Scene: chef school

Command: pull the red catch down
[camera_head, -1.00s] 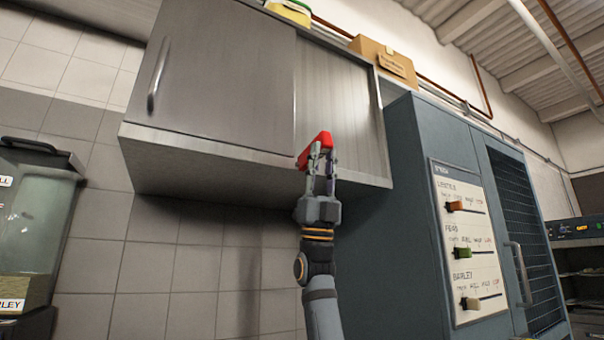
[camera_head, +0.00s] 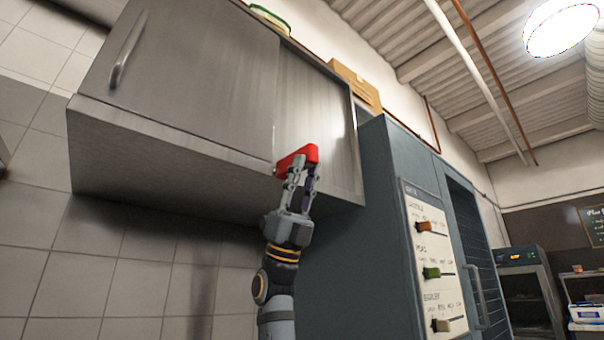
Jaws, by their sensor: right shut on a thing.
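The red catch (camera_head: 298,156) sits at the lower front edge of the steel wall cabinet (camera_head: 190,85), near the edge of its sliding door. My right gripper (camera_head: 297,172) reaches up from below and is shut on the red catch. Its fingers cover the lower part of the catch. The cabinet's left door looks closed over the left part, and a ribbed panel (camera_head: 310,110) shows to the right of it. My left gripper is not in view.
A blue-grey cabinet (camera_head: 370,230) with a panel of colored sliders (camera_head: 435,260) stands close to the right of my arm. A cardboard box (camera_head: 355,85) sits on top of the wall cabinet. Tiled wall (camera_head: 120,270) lies below the cabinet at left, clear of objects.

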